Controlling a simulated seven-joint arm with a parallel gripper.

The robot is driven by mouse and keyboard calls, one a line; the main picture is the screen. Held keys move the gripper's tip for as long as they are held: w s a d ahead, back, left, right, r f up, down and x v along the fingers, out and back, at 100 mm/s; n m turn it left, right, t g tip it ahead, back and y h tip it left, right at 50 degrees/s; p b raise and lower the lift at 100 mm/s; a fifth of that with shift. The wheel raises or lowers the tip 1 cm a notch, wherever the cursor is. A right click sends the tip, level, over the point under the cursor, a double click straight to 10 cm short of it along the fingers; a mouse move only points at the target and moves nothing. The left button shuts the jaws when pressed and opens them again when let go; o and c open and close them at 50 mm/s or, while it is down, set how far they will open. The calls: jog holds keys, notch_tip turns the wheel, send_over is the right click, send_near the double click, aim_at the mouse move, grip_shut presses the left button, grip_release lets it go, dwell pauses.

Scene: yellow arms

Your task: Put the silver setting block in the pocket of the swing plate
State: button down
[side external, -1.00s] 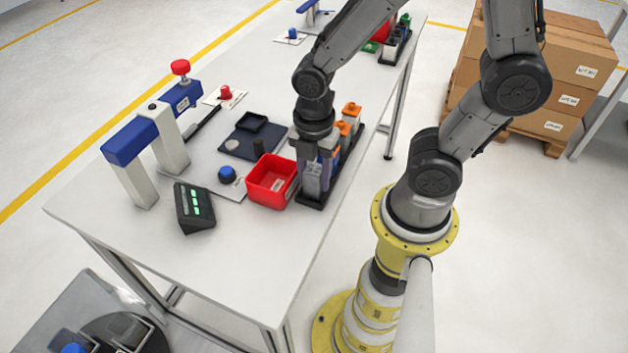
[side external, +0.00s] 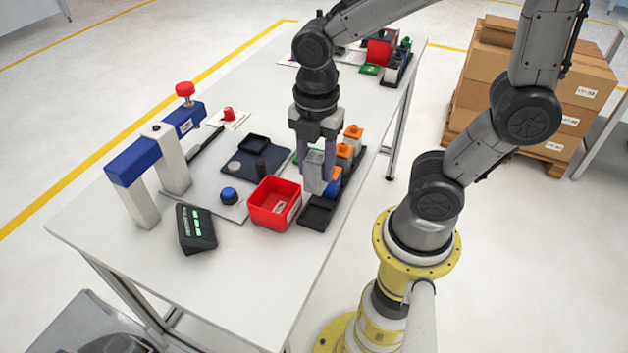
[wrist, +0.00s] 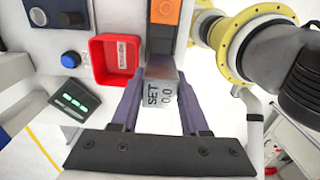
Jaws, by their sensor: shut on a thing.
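The silver setting block (side external: 313,172) is a grey upright block; in the wrist view its face (wrist: 160,93) reads "SET 0.0". My gripper (side external: 316,182) is shut on it, with a purple finger on each side, and it hangs above the black rack (side external: 317,212). The front slot of the rack is empty. A dark blue plate (side external: 275,157), seemingly the swing plate, lies left of my gripper. It carries a black square-rimmed recess (side external: 253,143), a round grey disc and a black post. I cannot tell for certain which part is the pocket.
A red bin (side external: 274,204) stands between the rack and a blue button (side external: 229,195). Blue and orange blocks (side external: 344,151) fill the rear of the rack. A blue-and-white arch (side external: 155,150) and a dark display box (side external: 196,229) stand at left. The front table is clear.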

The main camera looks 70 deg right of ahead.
jog(key=shift+w+r+n, duration=0.1)
jog(key=shift+r+n, duration=0.3)
jog(key=shift+r, duration=0.5)
jog(key=w+d+r, duration=0.4)
jog(key=w+d, duration=0.6)
jog(key=shift+m, duration=0.4)
jog(key=w+d+f, duration=0.1)
jog(key=w+f, duration=0.2)
jog(key=w, duration=0.1)
jog(key=w+d+f, duration=0.1)
jog(key=w+f, duration=0.2)
jog(key=w, duration=0.1)
jog(key=w+d+f, duration=0.2)
jog(key=w+f, duration=0.2)
jog(key=shift+w, duration=0.35)
jog(key=shift+w+f, duration=0.1)
jog(key=shift+f, duration=1.45)
jog(key=shift+f, duration=0.1)
jog(key=shift+c, duration=2)
grip_release()
jog(key=shift+f, duration=0.1)
